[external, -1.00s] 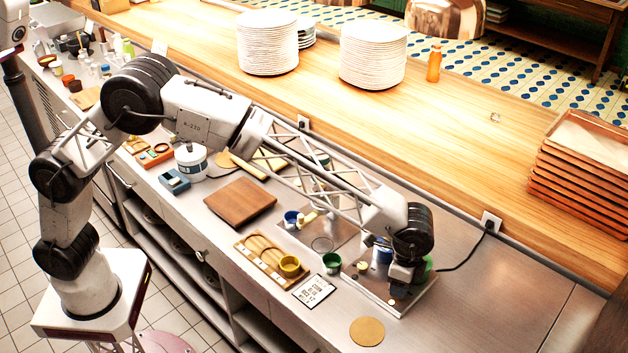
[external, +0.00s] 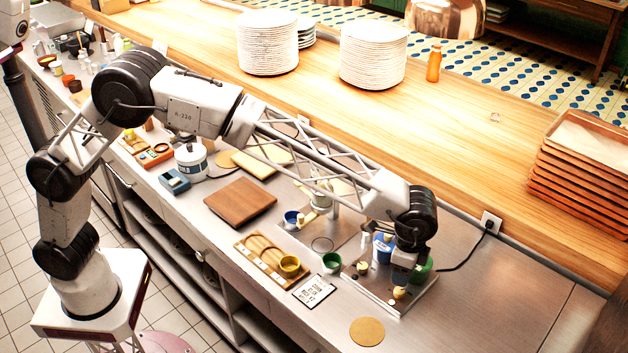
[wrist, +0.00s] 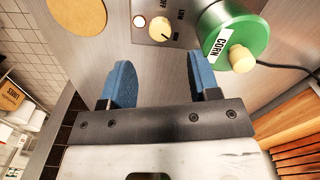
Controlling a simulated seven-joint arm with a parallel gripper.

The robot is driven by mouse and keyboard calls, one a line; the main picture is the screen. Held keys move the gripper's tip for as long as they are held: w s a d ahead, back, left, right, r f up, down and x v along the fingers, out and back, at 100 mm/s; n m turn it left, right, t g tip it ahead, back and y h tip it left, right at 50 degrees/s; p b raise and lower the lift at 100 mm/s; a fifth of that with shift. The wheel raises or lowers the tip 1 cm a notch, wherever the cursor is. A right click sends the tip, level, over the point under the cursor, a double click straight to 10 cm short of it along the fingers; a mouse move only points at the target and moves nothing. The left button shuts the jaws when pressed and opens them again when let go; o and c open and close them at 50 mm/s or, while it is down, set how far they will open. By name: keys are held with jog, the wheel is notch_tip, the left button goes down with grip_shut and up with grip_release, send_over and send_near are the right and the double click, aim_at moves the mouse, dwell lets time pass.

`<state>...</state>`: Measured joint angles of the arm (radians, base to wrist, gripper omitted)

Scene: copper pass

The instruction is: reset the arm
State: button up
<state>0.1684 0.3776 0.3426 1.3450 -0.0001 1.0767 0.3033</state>
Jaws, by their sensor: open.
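My gripper (external: 403,272) is over the front right of a metal burner plate (external: 385,302), above a cream knob (external: 399,292). In the wrist view, its two blue fingers stand apart with nothing between them (wrist: 163,75). The cream knob (wrist: 159,28) is on a panel marked LOW, beside a small lit lamp (wrist: 140,21). A green pot labelled CORN (wrist: 222,32), with a cream handle, lies to the right of the fingers. In the external view, the green pot (external: 424,272) is partly hidden behind my gripper, and a blue pot (external: 382,249) stands to its left.
A small green cup (external: 331,263), a yellow cup (external: 290,264) on a wooden tray (external: 262,252), a blue cup (external: 291,218), and a text card (external: 314,291) are left of the plate. A round tan disc (external: 367,331) lies in front. The counter to the right is clear.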

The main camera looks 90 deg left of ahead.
jog(key=shift+s+a+r, duration=0.15)
jog(key=shift+s+r, duration=0.2)
jog(key=shift+r, duration=0.15)
jog(key=s+a+r+n, duration=0.1)
jog(key=s+a+r, duration=0.3)
jog(key=s, duration=0.6)
jog(key=s+a+r+n+t, duration=0.1)
jog(key=s+a+r, duration=0.2)
jog(key=s+r, duration=0.55)
jog(key=s+a+r+n, duration=0.1)
jog(key=s+a+r, duration=0.2)
jog(key=s, duration=1)
jog(key=s+a+f, duration=0.1)
jog(key=s, duration=1)
jog(key=s+a+f+n+t, duration=0.1)
jog(key=s+a+f, duration=0.1)
jog(key=s, duration=0.8)
jog(key=s+a+f+n, duration=0.1)
jog(key=s+a+f, duration=0.1)
jog(key=s, duration=0.9)
jog(key=shift+s+a+f+t, duration=0.15)
jog(key=shift+s+f+t, duration=0.1)
jog(key=shift+s+t, duration=0.05)
jog(key=shift+w+r, duration=0.1)
jog(key=shift+w, duration=0.05)
